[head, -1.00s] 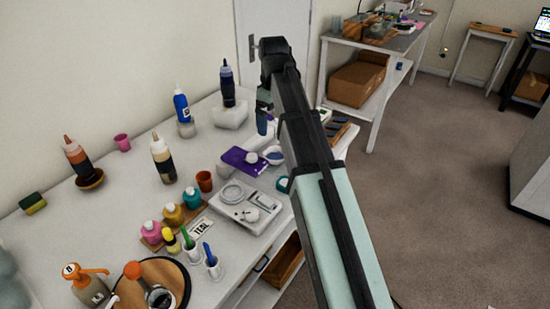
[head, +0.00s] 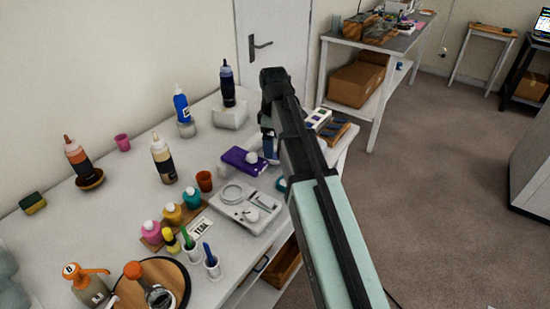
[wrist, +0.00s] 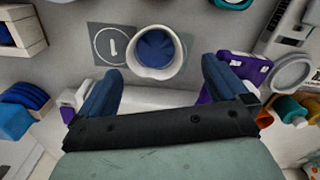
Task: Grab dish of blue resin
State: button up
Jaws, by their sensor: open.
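The dish of blue resin (wrist: 155,48) is a round white cup with dark blue resin inside. It stands on the bench in the upper middle of the wrist view. My gripper (wrist: 160,70) is open, with one blue finger low on each side of the picture. The dish lies just beyond the fingertips, roughly between their lines, and nothing is held. In the head view my gripper (head: 270,155) is low over the bench's right part and the dish is hidden behind it.
A grey marked square (wrist: 110,44) lies left of the dish. A purple box (head: 243,160) and a white scale (head: 246,206) are close by. Coloured bottles (head: 172,213) stand nearer the front. A tray of dark blocks (head: 335,130) sits near the bench's far right edge.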

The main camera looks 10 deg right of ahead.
aim_at(275, 153)
jog(key=shift+w+d+f, duration=0.1)
jog(key=shift+f, duration=1.4)
jog(key=shift+w+d+f, duration=0.1)
jog(key=shift+f, duration=1.35)
jog(key=c, duration=0.9)
jog(key=shift+c, duration=0.2)
jog(key=shift+r, duration=0.15)
